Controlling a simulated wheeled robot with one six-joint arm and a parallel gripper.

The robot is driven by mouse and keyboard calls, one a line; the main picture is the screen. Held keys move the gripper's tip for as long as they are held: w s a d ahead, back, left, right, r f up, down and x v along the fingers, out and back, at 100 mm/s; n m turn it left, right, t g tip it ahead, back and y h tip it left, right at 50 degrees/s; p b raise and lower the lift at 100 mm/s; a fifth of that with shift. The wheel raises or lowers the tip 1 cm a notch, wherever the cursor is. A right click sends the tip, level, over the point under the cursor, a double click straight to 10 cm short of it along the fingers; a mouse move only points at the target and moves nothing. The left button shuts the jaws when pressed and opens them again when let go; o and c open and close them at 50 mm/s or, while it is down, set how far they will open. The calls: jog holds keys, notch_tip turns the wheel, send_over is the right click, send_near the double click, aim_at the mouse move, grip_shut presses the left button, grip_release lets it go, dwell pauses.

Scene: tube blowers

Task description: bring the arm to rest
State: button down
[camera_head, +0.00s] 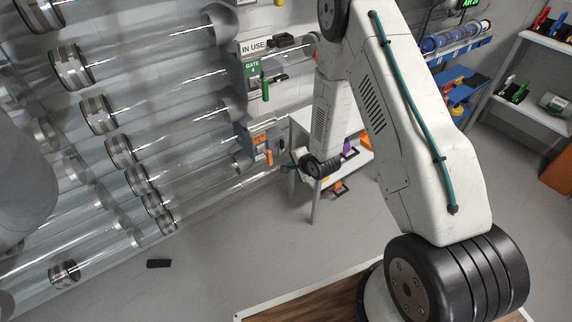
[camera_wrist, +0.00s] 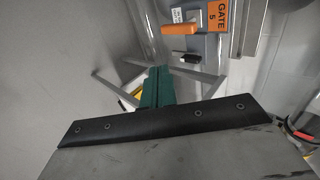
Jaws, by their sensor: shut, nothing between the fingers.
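My white arm (camera_head: 400,110) rises from its black base joint at the lower right and bends over toward the tube wall. My gripper (camera_wrist: 155,82) shows in the wrist view as two green fingers pressed together, with nothing between them. In the head view it is small, beside the black wrist joint (camera_head: 322,166), in front of the lower gate. That gate has an orange handle (camera_head: 269,157), which also shows in the wrist view (camera_wrist: 180,29) next to an orange "GATE 5" label (camera_wrist: 218,15). The fingers look apart from the handle.
Clear tubes with metal collars (camera_head: 72,66) fill the left. A green handle (camera_head: 265,87) sits at Gate 4 under an "IN USE" sign (camera_head: 253,46). A white table (camera_head: 300,128) stands behind my wrist. A black piece (camera_head: 159,263) lies on the floor. Shelves (camera_head: 530,115) stand right.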

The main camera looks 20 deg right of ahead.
jog(key=s+d+n+g+h, duration=0.25)
jog(key=s+n+g, duration=0.35)
jog(key=s, duration=0.4)
jog(key=s+a+r+n, duration=0.1)
jog(key=s+r+n, duration=0.2)
jog(key=s+r, duration=0.6)
jog(key=s+a+r+n+g, duration=0.1)
jog(key=s+r+n, duration=0.2)
jog(key=s+r, duration=0.6)
jog(key=s+a+r+n, duration=0.1)
jog(key=s+r+n, duration=0.2)
jog(key=s+r, duration=0.6)
notch_tip(320, 180, up, 18)
jog(key=shift+s+a+f+g, duration=0.1)
jog(key=shift+s+a+g, duration=0.2)
jog(key=shift+s+g, duration=0.1)
